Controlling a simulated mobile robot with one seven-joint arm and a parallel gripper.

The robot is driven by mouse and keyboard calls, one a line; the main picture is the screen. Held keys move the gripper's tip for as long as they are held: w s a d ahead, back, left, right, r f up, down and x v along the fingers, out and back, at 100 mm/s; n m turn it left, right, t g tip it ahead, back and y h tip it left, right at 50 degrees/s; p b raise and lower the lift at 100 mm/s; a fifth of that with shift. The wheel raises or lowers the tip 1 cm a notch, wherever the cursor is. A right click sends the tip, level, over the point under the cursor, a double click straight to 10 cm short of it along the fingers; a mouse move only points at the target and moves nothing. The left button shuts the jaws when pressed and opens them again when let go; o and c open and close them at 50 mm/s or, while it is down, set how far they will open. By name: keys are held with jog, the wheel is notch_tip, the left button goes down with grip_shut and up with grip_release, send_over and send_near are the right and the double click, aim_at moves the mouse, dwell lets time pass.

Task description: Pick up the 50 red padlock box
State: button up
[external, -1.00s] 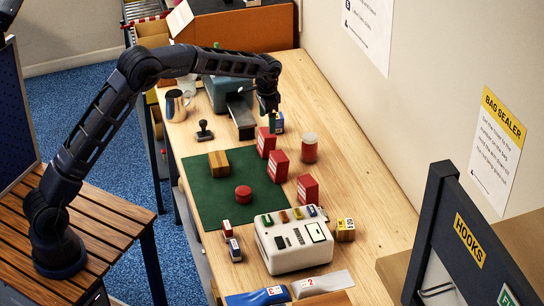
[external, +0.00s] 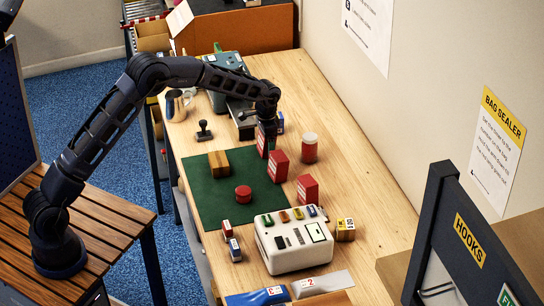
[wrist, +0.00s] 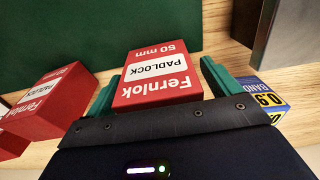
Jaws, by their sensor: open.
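The red padlock box (wrist: 158,76) marked "Fernlok PADLOCK 50 mm" stands between the two green fingers of my gripper (wrist: 160,88) in the wrist view. The fingers are open, one on each side of it, with the right finger close to its side. I cannot tell whether either touches. In the external view my gripper (external: 267,136) is low over this far red box (external: 262,146) and partly hides it. Two more red padlock boxes stand nearer the camera, one in the middle (external: 278,167) and one in front (external: 306,189).
A blue and yellow band box (wrist: 266,97) is just beyond my right finger. A green mat (external: 210,205) holds a wooden block (external: 219,163) and a red round tin (external: 243,194). A red cylinder (external: 309,148) stands to the right. A white device (external: 290,245) sits in front.

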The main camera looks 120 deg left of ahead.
jog(key=shift+c, duration=0.2)
jog(key=c, duration=1.2)
jog(key=shift+o, duration=0.2)
